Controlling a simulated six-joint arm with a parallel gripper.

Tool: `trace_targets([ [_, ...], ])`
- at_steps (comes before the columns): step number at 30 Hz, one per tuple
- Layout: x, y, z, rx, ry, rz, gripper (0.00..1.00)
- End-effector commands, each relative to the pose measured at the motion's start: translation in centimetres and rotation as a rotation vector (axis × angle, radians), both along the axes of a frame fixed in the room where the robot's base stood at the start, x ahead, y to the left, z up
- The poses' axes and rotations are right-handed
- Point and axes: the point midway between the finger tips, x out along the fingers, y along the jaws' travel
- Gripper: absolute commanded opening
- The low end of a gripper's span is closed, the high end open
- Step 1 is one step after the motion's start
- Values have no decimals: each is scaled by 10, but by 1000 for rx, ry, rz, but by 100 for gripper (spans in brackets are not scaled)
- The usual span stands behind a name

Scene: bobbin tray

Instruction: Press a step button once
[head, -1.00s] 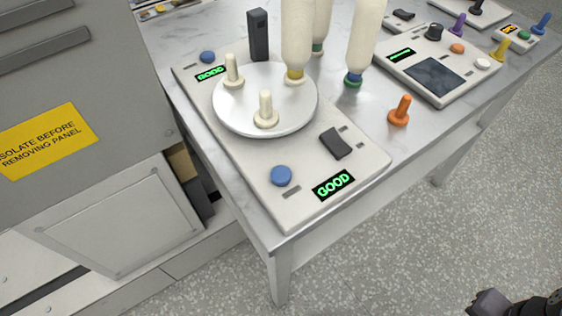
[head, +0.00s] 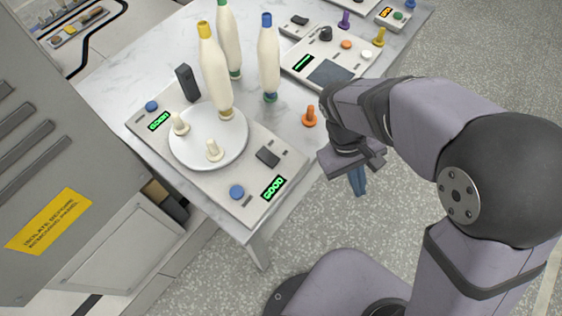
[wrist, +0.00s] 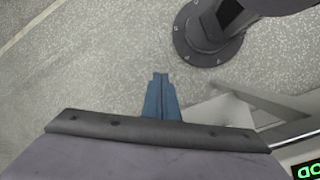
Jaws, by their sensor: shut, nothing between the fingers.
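A pale panel (head: 215,185) on the table carries two blue step buttons: a near one (head: 237,192) beside a green GOOD display (head: 273,188), and a far one (head: 152,106) beside another lit display (head: 159,121). A white round turntable (head: 190,150) with two cream pegs sits between them. A cream bobbin with a yellow top (head: 214,75) stands on the turntable. My gripper (head: 357,182) is shut and empty, its blue fingers pointing down over the floor, right of the table edge and apart from both buttons. The blue fingers also show in the wrist view (wrist: 161,98).
Two more cream bobbins, green-topped (head: 229,40) and blue-topped (head: 268,58), stand behind the panel. An orange peg (head: 309,116) stands near the table's right edge. A second panel with a dark screen (head: 331,74) lies farther back. A grey cabinet (head: 70,160) borders the left.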

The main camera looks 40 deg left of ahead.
Motion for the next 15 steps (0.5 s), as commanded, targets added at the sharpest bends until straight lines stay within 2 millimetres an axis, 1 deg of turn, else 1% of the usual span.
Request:
trace_targets([
  [1, -6, 14, 21, -19, -3, 55, 0],
  [8, -33, 65, 67, -106, -38, 272, 0],
  [11, -48, 86, 86, -141, -59, 365, 0],
  [15, -74, 115, 112, -188, -99, 495, 0],
])
